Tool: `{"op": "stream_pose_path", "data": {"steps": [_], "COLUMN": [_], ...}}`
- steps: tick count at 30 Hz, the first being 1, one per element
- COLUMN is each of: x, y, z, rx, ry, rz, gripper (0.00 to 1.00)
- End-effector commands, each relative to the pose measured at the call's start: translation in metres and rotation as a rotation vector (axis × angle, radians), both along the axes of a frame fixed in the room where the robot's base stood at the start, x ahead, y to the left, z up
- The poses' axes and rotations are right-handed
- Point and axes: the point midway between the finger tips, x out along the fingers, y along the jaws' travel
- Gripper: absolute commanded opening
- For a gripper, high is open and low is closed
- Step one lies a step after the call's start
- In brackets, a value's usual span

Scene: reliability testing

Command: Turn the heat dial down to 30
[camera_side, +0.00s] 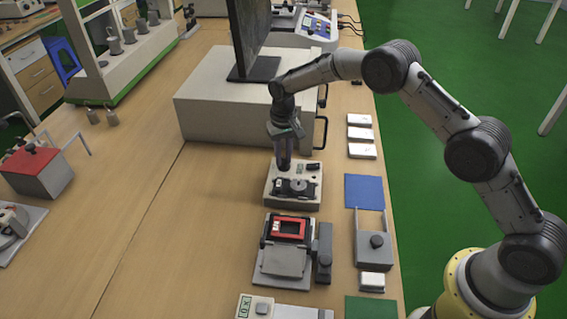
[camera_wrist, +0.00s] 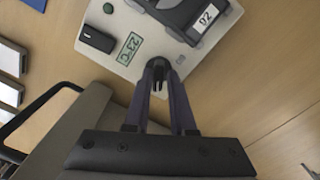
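The heating device (camera_side: 275,200) is a pale box with a dark round top part, on the bench in the side view. In the wrist view its pale panel (camera_wrist: 103,48) carries a green display (camera_wrist: 129,48) that appears to read 23°C. A small dark dial (camera_wrist: 158,64) sits at the panel's edge. My gripper (camera_wrist: 159,84) points down at the dial, with its two fingers apart and their tips at the dial. I cannot tell whether they press on it. In the side view my gripper (camera_side: 284,166) is at the device's back left; the dial is hidden there.
A large pale cabinet (camera_side: 215,112) with dark handles and a monitor (camera_side: 249,38) stands right behind the gripper. A device with a red frame (camera_side: 290,229) is in front. White boxes (camera_side: 361,134) and a blue mat (camera_side: 364,190) lie to the right.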

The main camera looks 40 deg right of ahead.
Motion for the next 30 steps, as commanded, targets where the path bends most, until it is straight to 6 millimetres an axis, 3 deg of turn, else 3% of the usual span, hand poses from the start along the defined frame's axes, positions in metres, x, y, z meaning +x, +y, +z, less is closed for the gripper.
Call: {"op": "stream_pose_path", "data": {"steps": [14,30], "x": [0.000,0.000], "y": [-0.001,-0.001], "z": [0.004,0.041], "rx": [-0.001,-0.001], "ry": [-0.001,-0.002], "rz": [0.002,0.002], "gripper": [0.36,0.36]}}
